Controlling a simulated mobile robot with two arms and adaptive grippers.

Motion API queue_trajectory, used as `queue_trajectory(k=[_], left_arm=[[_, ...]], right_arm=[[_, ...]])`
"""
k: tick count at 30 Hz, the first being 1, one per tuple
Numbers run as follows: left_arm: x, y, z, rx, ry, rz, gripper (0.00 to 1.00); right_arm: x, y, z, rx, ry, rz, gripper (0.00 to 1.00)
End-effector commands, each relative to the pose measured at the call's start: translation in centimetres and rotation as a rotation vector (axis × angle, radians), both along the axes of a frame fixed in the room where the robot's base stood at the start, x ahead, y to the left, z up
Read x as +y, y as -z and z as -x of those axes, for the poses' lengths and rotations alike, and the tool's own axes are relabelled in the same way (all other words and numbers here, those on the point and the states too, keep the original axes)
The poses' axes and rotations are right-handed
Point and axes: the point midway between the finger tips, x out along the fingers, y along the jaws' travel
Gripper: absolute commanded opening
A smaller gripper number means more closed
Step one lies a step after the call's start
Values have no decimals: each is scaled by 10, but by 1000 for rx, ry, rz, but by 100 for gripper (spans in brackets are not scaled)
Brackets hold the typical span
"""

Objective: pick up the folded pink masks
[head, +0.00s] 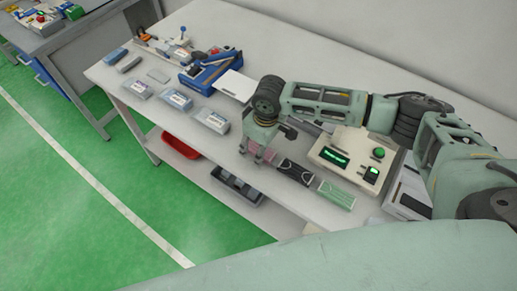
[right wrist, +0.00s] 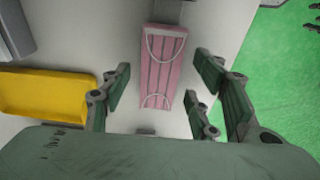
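The folded pink masks (right wrist: 163,68) lie as a flat pleated stack with white ear loops on the light table, seen in the right wrist view. In the head view, a part of the pink stack (head: 266,151) shows beside and behind my right gripper (head: 257,155). My right gripper (right wrist: 160,90) is open, its green-padded fingers spread to both sides of the stack's near end. The masks are not held. The gap in height between fingers and stack is hard to tell. My left gripper is not in view.
A black mask stack (head: 294,171) and a green one (head: 337,194) lie right of the pink one. A control box (head: 352,157) with green lights stands behind them. Clear packs (head: 212,121) line the table's left front. A yellow tray (right wrist: 45,92) shows in the wrist view.

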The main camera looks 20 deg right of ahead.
Motion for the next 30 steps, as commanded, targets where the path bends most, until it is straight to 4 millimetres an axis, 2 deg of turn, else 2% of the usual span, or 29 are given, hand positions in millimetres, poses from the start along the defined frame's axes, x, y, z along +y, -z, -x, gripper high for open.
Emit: queue_trajectory(k=[2, 11, 23, 29, 30], left_arm=[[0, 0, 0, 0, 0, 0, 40], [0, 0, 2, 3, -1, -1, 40], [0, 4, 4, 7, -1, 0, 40], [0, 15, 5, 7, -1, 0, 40], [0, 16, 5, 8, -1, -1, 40]], right_arm=[[0, 0, 0, 0, 0, 0, 46], [0, -1, 0, 0, 0, 0, 20], [0, -8, -1, -1, 0, 0, 19], [1, -39, -2, -5, 0, -3, 19], [-6, -44, 4, -2, 1, 1, 19]])
